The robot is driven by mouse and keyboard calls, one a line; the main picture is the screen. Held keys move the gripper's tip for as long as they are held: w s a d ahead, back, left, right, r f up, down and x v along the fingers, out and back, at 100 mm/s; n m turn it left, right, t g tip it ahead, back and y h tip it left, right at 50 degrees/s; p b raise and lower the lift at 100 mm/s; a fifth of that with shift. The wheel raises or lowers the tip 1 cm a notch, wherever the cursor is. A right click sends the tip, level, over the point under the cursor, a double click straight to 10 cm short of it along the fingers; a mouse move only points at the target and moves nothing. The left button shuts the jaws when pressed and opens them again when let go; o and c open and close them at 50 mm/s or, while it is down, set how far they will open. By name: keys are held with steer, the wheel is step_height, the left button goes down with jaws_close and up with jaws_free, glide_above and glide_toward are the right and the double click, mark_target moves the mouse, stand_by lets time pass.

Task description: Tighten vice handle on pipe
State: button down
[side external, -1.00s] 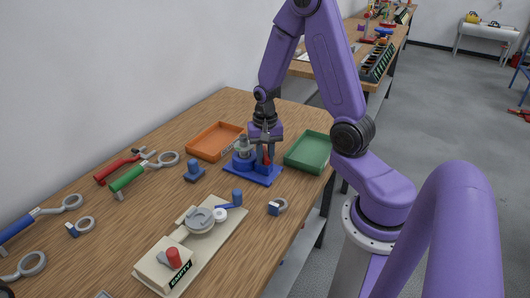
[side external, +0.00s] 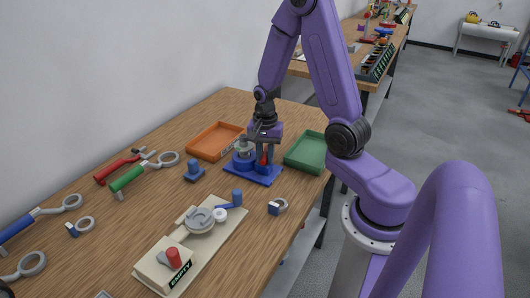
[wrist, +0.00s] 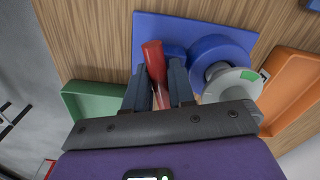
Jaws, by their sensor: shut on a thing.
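The blue vice (side external: 262,176) stands on the wooden bench on a flat blue base plate, between two trays; the plate also shows in the wrist view (wrist: 148,32). Its red handle (wrist: 153,62) sits between my gripper's two dark fingers. My gripper (wrist: 160,90) is shut on the handle from above; it also shows in the side view (side external: 264,152). The grey pipe (wrist: 230,86) stands in the round blue holder (wrist: 218,50) beside the handle. In the side view the fingers partly hide the red handle (side external: 264,159).
An orange tray (side external: 192,154) lies left of the vice and a green tray (side external: 289,163) right of it. A small blue fitting (side external: 194,172) stands nearby. A beige valve board (side external: 222,235) lies in front. Several wrenches, one green-handled (side external: 127,180), lie at the left.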

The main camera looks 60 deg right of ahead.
mark_target(265, 153)
steer(key=m, duration=0.3)
steer(key=shift+m, duration=0.6)
steer(key=c, duration=0.9)
jaws_free()
steer(key=shift+o, duration=0.2)
steer(key=shift+r, duration=0.1)
steer(key=shift+r, duration=2.9)
